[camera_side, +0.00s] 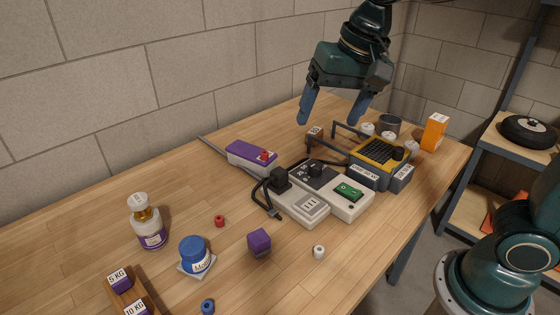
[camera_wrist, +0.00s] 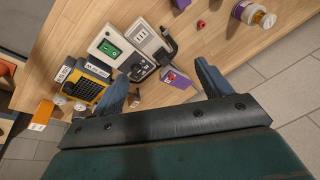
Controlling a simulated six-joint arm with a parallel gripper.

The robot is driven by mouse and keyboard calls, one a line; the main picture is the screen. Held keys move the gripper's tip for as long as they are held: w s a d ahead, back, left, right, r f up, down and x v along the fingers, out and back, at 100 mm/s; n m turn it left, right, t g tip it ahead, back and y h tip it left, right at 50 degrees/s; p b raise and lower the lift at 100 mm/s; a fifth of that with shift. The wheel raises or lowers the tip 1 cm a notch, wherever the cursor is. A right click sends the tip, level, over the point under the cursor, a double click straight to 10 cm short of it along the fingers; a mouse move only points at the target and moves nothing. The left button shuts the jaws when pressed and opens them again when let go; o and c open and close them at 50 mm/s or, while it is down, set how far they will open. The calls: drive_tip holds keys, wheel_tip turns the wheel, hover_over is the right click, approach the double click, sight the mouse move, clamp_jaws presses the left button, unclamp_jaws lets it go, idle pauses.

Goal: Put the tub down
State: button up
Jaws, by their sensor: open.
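My gripper (camera_side: 330,112) is up and well behind the tub, above the back right of the table. Its two blue fingers are spread wide with nothing between them. The fingers also show in the wrist view (camera_wrist: 162,78), over the table's back edge.
A white and purple bottle (camera_side: 150,228) stands left of the tub, with a wooden weight rack (camera_side: 137,302) in front. A purple cube (camera_side: 259,243) and small spools lie nearby. Power strips (camera_side: 300,205), a black cord and a yellow-grey device (camera_side: 378,157) crowd the middle and right.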

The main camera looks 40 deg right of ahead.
drive_tip(key=s+d+f+n+t, duration=0.2)
drive_tip(key=s+d+n, duration=0.3)
drive_tip(key=s, duration=0.9)
drive_tip(key=d+f, duration=0.1)
drive_tip(key=d, duration=0.2)
drive_tip(key=shift+s+d+f+n+h, duration=0.15)
drive_tip(key=shift+s+n+h, duration=0.15)
drive_tip(key=shift+h, duration=0.1)
